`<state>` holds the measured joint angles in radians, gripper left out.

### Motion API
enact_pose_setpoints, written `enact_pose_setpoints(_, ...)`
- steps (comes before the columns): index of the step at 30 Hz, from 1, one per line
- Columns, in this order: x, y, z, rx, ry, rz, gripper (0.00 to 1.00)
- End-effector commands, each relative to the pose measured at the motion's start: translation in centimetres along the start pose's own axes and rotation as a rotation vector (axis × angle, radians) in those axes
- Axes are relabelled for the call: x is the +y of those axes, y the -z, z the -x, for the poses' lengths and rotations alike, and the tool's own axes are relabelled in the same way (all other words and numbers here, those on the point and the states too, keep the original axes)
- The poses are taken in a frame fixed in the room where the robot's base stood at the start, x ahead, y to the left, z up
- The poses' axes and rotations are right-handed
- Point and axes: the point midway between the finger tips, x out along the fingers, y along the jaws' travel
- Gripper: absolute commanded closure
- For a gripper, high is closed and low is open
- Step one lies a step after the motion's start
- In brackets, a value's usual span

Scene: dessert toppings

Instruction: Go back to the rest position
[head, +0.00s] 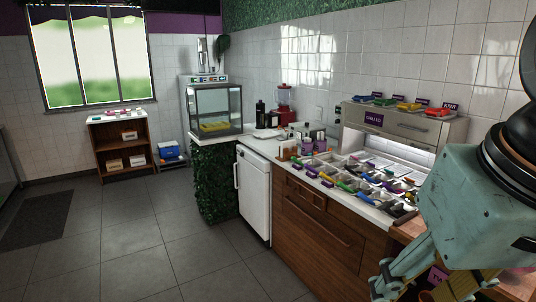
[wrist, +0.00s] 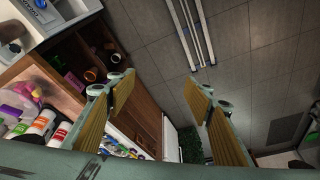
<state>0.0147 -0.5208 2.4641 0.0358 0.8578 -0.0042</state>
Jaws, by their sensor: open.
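My gripper (wrist: 160,93) is open in the wrist view, with its two yellow-padded fingers spread apart. Nothing is between the fingers; grey floor and part of a wooden cabinet show beyond them. In the head view, my pale green arm fills the right edge, in front of the near end of the topping counter (head: 347,208). The fingers show only in part at the bottom right there.
The counter holds several topping trays (head: 370,180) with coloured-handled utensils. A shelf unit (head: 402,124) stands behind them. A white fridge (head: 254,195), glass display case (head: 215,108) and wooden shelf (head: 122,146) stand farther back. The tiled floor (head: 130,230) at left is mostly clear.

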Motion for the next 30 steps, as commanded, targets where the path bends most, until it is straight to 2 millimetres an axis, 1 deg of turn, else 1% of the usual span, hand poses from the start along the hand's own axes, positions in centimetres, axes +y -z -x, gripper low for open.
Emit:
enact_pose_setpoints(1, 0.1, -0.8, 0.3, 0.002, -0.004, 0.007, 0.53)
enact_pose_setpoints(3, 0.2, -1.7, 0.5, 0.004, -0.009, 0.015, 0.53)
enact_pose_setpoints(6, 0.4, -2.8, 0.8, 0.003, -0.016, 0.024, 0.53)
enact_pose_setpoints(10, 0.6, -3.6, 0.9, 0.002, -0.022, 0.032, 0.53)
enact_pose_setpoints(14, 0.6, -3.9, 1.0, 0.002, -0.023, 0.034, 0.53)
enact_pose_setpoints(30, 0.6, -3.9, 1.0, 0.002, -0.023, 0.034, 0.53)
